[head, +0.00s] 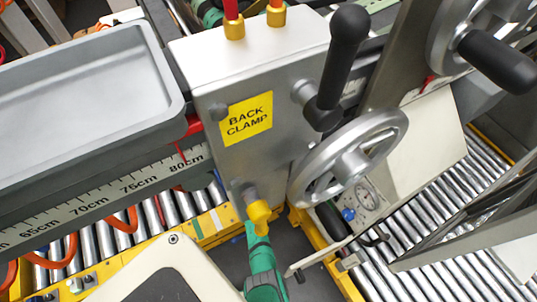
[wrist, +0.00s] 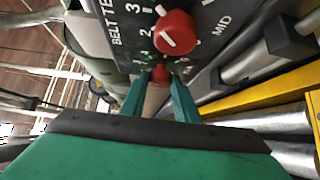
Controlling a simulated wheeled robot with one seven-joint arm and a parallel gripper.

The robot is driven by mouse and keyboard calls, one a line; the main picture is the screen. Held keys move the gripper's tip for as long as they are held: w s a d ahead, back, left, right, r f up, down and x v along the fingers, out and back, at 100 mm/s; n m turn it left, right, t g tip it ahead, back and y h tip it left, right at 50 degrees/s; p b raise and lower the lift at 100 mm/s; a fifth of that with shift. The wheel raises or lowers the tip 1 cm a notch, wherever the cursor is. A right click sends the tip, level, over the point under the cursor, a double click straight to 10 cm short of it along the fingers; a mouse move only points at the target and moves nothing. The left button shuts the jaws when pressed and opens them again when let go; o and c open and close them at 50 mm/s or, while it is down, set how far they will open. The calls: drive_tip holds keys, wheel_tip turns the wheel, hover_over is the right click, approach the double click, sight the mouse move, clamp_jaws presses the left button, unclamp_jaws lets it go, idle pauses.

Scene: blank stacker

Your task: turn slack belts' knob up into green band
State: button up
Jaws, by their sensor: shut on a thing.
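In the wrist view a dark panel (wrist: 205,18) marked BELT TE and MID carries two red knobs. The nearer, larger-looking knob (wrist: 174,33) has a white pointer line and numbers around it. The other red knob (wrist: 160,72) is lower in the picture, between the fingertips. My gripper (wrist: 159,78), with green fingers, is shut on this lower knob. A little green shows on the dial by it, but the knob's pointer and most of its scale are hidden or too small to read. Which knob belongs to the slack belts cannot be told. The panel is not clear in the head view.
In the head view a metal box labelled BACK CLAMP (head: 246,117) bears a black lever (head: 343,60) and a handwheel (head: 350,160). A grey tray (head: 85,90) is at left. Roller conveyors (head: 440,225) lie below. A yellow rail (wrist: 250,105) runs close right of the fingers.

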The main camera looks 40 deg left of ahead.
drive_tip(key=shift+w, duration=0.2)
drive_tip(key=shift+m+t+y, duration=0.3)
drive_tip(key=shift+m+t, duration=0.1)
drive_tip(key=shift+m, duration=0.1)
drive_tip(key=shift+d+f+m+t, duration=0.15)
drive_tip(key=shift+d+m+t, duration=0.05)
drive_tip(key=shift+m+t, duration=0.2)
drive_tip(key=shift+f+m+t, duration=0.1)
drive_tip(key=shift+m+t, duration=0.2)
drive_tip(key=shift+m, duration=0.1)
idle(0.4)
drive_tip(key=o, duration=1)
drive_tip(key=shift+o, duration=0.2)
drive_tip(key=shift+a, duration=0.15)
drive_tip(key=shift+s, duration=0.1)
